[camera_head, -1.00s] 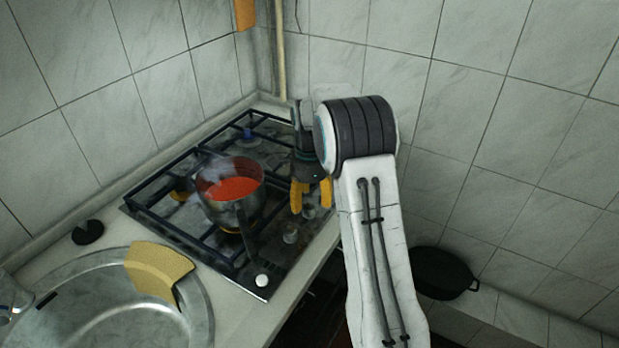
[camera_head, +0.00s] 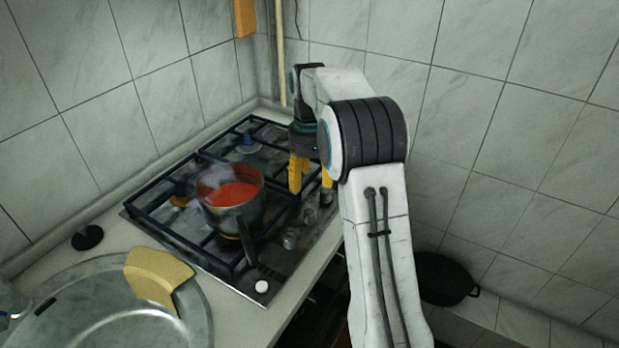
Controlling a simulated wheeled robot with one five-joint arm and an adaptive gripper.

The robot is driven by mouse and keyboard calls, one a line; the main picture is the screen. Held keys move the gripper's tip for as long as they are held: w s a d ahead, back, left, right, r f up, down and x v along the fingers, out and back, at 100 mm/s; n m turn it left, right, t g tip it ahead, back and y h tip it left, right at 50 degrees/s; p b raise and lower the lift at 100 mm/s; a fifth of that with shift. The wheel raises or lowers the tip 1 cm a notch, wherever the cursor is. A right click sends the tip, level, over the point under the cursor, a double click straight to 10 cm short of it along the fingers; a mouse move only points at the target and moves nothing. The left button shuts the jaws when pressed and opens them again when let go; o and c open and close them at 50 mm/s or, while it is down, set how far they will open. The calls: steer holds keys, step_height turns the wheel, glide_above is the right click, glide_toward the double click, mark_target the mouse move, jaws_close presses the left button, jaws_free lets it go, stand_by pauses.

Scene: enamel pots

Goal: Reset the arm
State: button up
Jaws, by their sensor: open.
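My gripper (camera_head: 311,176) has yellow fingers that point down. It is above the right side of the gas stove (camera_head: 205,226), to the right of the metal pot. The fingers are apart with nothing between them. My white arm rises from the bottom of the picture and bends over towards the stove. The joint hides part of the gripper's right side.
A metal pot (camera_head: 238,212) with red contents stands on the stove, its handle towards the front. Left of the stove are a round sink (camera_head: 195,312), a yellow cloth or sponge (camera_head: 156,275) and a black disc (camera_head: 88,237). A dark pan (camera_head: 443,279) is low at the right. Tiled walls stand behind.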

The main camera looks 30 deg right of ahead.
stand_by(0.3)
steer(key=f+n, duration=0.1)
steer(key=n, duration=0.2)
steer(key=f+n, duration=0.2)
steer(key=n, duration=0.2)
steer(key=s+f+n, duration=0.1)
steer(key=n, duration=0.3)
steer(key=shift+a+f, duration=0.1)
steer(key=shift+f, duration=0.3)
steer(key=s+n, duration=0.1)
steer(key=s, duration=0.1)
steer(key=s+a+f+n, duration=0.1)
steer(key=s+f+n, duration=0.1)
steer(key=s+n, duration=0.1)
steer(key=shift+s+a+f+g, duration=0.1)
steer(key=shift+s+a+g, duration=0.05)
steer(key=shift+s+g, duration=0.2)
steer(key=s+a+r+n+t, duration=0.1)
steer(key=s+a+r, duration=0.2)
steer(key=s, duration=0.4)
steer(key=s+a+r+n+t, duration=0.1)
steer(key=s+a+r+n, duration=0.1)
steer(key=s, duration=0.5)
steer(key=s+a+r+n+t, duration=0.2)
steer(key=s+a+r, duration=0.2)
steer(key=s, duration=0.3)
steer(key=shift+s+r, duration=0.25)
steer(key=shift+r, duration=0.2)
